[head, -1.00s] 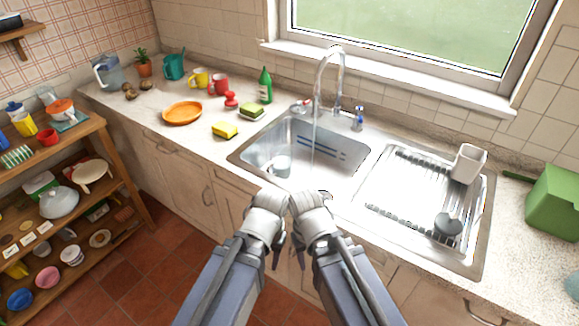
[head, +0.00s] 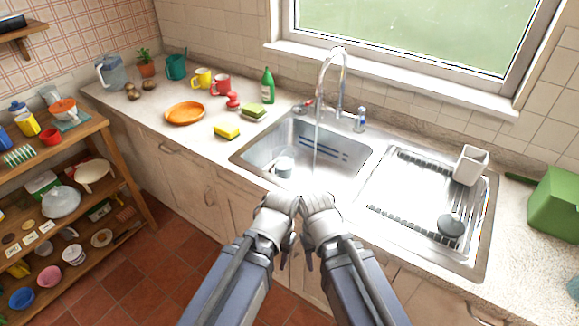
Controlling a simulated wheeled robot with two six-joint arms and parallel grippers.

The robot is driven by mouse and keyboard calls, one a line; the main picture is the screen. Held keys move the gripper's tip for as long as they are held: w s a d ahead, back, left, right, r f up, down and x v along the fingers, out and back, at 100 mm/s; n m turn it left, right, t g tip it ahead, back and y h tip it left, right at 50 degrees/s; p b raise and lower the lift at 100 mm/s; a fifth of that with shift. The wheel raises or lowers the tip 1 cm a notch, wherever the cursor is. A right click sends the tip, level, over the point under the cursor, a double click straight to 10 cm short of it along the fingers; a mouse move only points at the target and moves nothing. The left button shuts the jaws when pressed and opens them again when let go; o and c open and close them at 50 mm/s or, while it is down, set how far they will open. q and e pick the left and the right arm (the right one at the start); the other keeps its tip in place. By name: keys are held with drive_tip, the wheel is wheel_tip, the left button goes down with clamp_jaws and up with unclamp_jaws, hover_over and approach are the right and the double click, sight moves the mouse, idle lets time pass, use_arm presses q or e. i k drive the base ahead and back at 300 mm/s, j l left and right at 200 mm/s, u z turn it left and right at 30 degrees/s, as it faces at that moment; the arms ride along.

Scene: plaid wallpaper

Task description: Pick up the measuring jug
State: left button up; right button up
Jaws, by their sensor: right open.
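A clear bluish jug (head: 111,72) with a handle stands upright at the far left end of the counter, by the wall. A teal vessel (head: 176,67) stands to its right, beyond a potted plant; I cannot tell for certain which is the measuring jug. My left gripper (head: 283,255) and right gripper (head: 309,262) hang side by side in front of the sink, far from both vessels. The right one is open, with nothing seen in it. The left one's fingers are small and partly hidden, so its opening is unclear.
Water runs from the tap (head: 340,70) into the sink (head: 262,152), where a small cup (head: 284,167) stands. An orange plate (head: 185,113), mugs, sponges and a green bottle (head: 267,85) are on the counter. A loaded wooden shelf (head: 104,143) stands at left. Floor between is clear.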

sight(283, 165)
drive_tip(key=j+z, duration=0.1)
drive_tip(key=z, duration=0.35)
drive_tip(key=j+z, duration=0.1)
drive_tip(key=z, duration=0.3)
drive_tip(key=i+j+z, duration=0.1)
drive_tip(key=z, duration=0.35)
drive_tip(key=j+z, duration=0.25)
drive_tip(key=j, duration=0.2)
drive_tip(key=k+j+z, duration=0.2)
drive_tip(key=j, duration=0.2)
drive_tip(key=j+z, duration=0.25)
drive_tip(key=j, duration=0.15)
drive_tip(key=k+j+z, duration=0.45)
drive_tip(key=j, duration=0.3)
drive_tip(key=k+j, duration=0.15)
drive_tip(key=j, duration=0.2)
drive_tip(key=k+j, duration=0.2)
drive_tip(key=j, duration=0.15)
drive_tip(key=k+j, duration=0.15)
drive_tip(key=j, duration=0.2)
drive_tip(key=k+j+z, duration=0.1)
drive_tip(key=j, duration=0.3)
drive_tip(key=k+j, duration=0.25)
drive_tip(key=j, duration=0.05)
